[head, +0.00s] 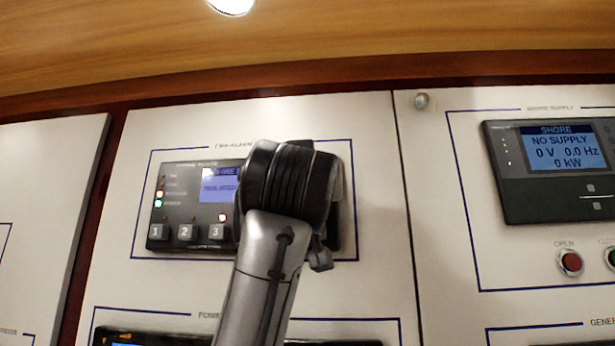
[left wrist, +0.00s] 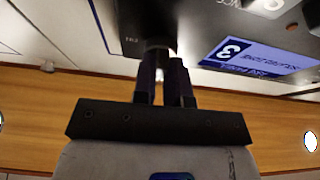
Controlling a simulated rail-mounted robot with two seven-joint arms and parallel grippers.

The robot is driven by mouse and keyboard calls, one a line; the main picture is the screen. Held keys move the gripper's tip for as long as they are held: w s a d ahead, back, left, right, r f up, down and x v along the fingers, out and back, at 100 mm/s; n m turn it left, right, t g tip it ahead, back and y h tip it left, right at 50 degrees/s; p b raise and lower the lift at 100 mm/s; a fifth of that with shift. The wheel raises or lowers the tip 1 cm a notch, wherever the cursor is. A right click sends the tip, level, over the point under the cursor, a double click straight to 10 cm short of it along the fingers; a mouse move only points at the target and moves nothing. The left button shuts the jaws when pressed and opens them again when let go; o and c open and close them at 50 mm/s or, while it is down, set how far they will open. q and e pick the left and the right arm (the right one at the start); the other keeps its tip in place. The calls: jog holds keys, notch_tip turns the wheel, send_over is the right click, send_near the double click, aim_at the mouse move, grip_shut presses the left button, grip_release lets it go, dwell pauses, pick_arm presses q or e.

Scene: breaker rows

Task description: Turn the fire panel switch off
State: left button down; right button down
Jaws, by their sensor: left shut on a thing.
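The fire alarm panel (head: 166,215) is a dark unit on the white wall, with a blue screen, lit lamps and buttons numbered 1 to 3. My left arm comes up from below and covers its right part, so the switch is hidden in the head view. In the left wrist view the panel (left wrist: 275,30) hangs at the top, its screen upside down. My left gripper (left wrist: 165,68) reaches up to the panel face, with its fingers close together on the dark switch knob (left wrist: 157,52). The knob is mostly hidden, and I cannot tell its turned position. My right gripper is not in view.
To the right is a shore supply unit (head: 510,195) with a red button (head: 570,262) below it. The dark top edge of another unit (head: 135,338) shows below the fire panel. A wooden ceiling (head: 400,30) runs above.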

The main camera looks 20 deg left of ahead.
pick_arm(q)
jog(key=shift+w+a+f, duration=0.15)
jog(key=shift+w+f, duration=0.1)
jog(key=shift+w, duration=0.2)
jog(key=c, duration=1.2)
grip_release()
jog(key=shift+o, duration=0.2)
jog(key=shift+a, duration=0.15)
jog(key=shift+r, duration=0.2)
jog(key=shift+s, duration=0.1)
jog(key=shift+s+d, duration=0.15)
jog(key=shift+d, duration=0.05)
